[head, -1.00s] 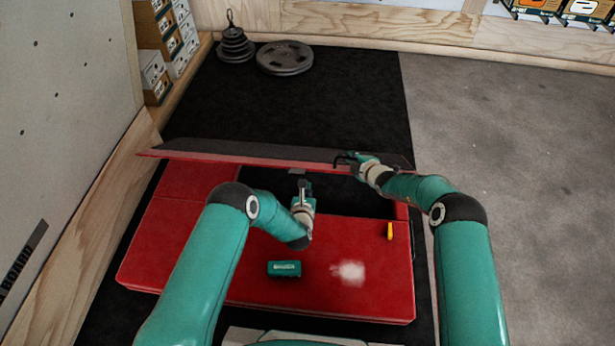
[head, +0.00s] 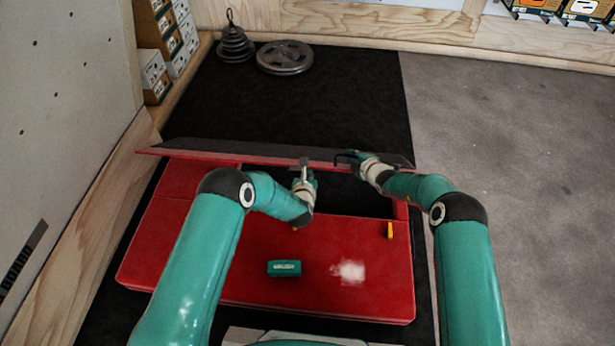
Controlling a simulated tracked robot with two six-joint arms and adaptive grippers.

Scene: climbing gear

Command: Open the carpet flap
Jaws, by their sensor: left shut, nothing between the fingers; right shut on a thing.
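The carpet flap (head: 225,151) is a long dark panel with a red edge, raised and tilted up at the far side of the red crash pad (head: 210,240). A dark opening (head: 345,193) shows beneath it. My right gripper (head: 345,158) is shut on the flap's edge near its right end. My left gripper (head: 304,165) is shut and empty, close to the flap's red near edge at its middle. I cannot tell whether it touches the flap.
On the pad lie a teal block (head: 285,268), a white chalk patch (head: 349,272) and a small yellow item (head: 390,230). Weight plates (head: 284,57) and a plate stack (head: 235,45) stand at the back. Shoe boxes (head: 158,50) line the left wall. Grey floor at right is clear.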

